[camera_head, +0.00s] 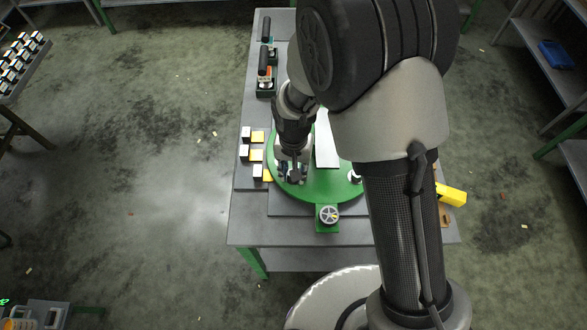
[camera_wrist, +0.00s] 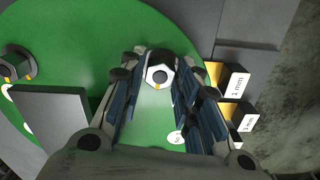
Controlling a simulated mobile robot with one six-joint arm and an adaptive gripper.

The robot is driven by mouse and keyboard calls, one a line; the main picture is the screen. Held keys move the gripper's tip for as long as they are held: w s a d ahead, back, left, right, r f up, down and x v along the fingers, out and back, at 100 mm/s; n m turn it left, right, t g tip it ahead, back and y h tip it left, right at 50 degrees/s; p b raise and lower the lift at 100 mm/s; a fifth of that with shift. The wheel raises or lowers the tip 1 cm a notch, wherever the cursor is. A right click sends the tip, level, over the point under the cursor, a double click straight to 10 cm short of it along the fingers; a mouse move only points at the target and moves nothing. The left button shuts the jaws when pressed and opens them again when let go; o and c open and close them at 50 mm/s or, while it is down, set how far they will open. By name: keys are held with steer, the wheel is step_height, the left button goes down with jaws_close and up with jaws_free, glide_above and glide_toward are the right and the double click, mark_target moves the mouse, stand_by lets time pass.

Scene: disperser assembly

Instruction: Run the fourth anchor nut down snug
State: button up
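In the wrist view a pale hex nut (camera_wrist: 160,75) with a dark centre and a yellow mark sits at the green round base plate (camera_wrist: 75,45). My gripper (camera_wrist: 161,68) has one finger on each side of this nut, with the tips very close to its sides. I cannot tell whether they touch it. Another nut (camera_wrist: 16,63), with yellow marks, sits at the left of the wrist view. In the head view my gripper (camera_head: 292,172) points down over the left part of the green plate (camera_head: 325,188), and its fingers hide the nut there.
White-and-yellow blocks marked 1 mm (camera_wrist: 233,80) stand close to the right finger. A pale upright plate (camera_wrist: 50,120) stands on the green base. A small handwheel (camera_head: 329,214) is at the base's front. Dark-handled tools (camera_head: 265,60) are at the bench's back left.

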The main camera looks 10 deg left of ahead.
steer(key=shift+o, duration=1.3)
steer(key=shift+r, duration=0.1)
step_height(320, 180, up, 12)
